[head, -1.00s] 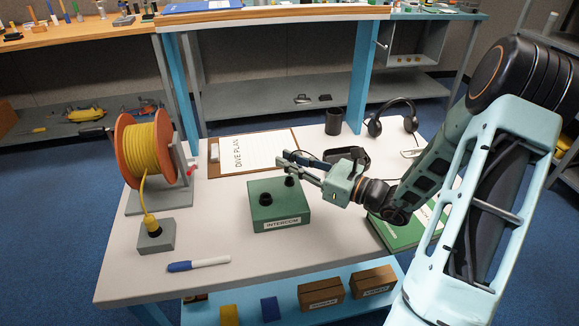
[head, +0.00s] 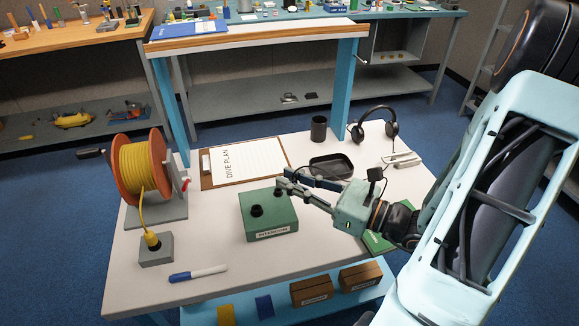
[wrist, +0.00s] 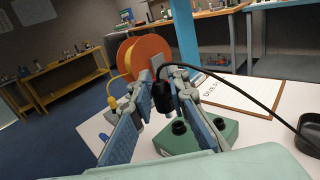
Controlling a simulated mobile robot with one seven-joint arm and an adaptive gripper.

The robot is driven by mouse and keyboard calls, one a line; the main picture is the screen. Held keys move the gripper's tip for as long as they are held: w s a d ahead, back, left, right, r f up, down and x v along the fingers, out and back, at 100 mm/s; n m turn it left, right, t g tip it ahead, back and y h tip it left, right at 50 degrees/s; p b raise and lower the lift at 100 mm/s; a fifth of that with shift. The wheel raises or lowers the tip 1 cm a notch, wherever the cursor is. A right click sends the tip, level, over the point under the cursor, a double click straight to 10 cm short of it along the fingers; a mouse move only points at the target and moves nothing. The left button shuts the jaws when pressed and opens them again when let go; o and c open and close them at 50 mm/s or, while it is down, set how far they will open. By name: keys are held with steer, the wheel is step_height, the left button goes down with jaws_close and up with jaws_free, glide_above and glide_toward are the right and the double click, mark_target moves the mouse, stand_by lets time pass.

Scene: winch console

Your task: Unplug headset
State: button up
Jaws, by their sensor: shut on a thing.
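The green intercom box (head: 268,220) sits on the white table with two black round sockets on top. It also shows in the wrist view (wrist: 200,138), where both sockets look empty. My gripper (head: 283,180) is above the box's back right part, reaching in from the right. In the wrist view my gripper (wrist: 165,88) is shut on the black headset plug (wrist: 163,98), which looks apart from the sockets. A black cable (wrist: 235,78) arcs from it to the right. The headset (head: 392,129) stands at the table's back right. The plug is hard to make out in the head view.
An orange reel of yellow cable (head: 140,170) stands at the left, its yellow plug in a grey block (head: 157,252). A clipboard (head: 207,180), black tray (head: 331,168) and dark cup (head: 319,128) lie behind.

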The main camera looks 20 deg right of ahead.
steer(key=shift+s+r+p, duration=0.3)
steer(key=shift+r+p, duration=0.15)
steer(key=shift+p, duration=0.7)
steer(key=shift+s+a+p, duration=0.15)
steer(key=shift+s+p, duration=0.2)
steer(key=shift+p, duration=0.8)
steer(key=shift+s+p, duration=0.15)
steer(key=shift+p, duration=0.25)
step_height(320, 180, up, 3)
steer(key=p, duration=0.2)
steer(key=shift+a+f+p, duration=0.1)
steer(key=shift+f+p, duration=0.1)
steer(key=shift+p, duration=0.1)
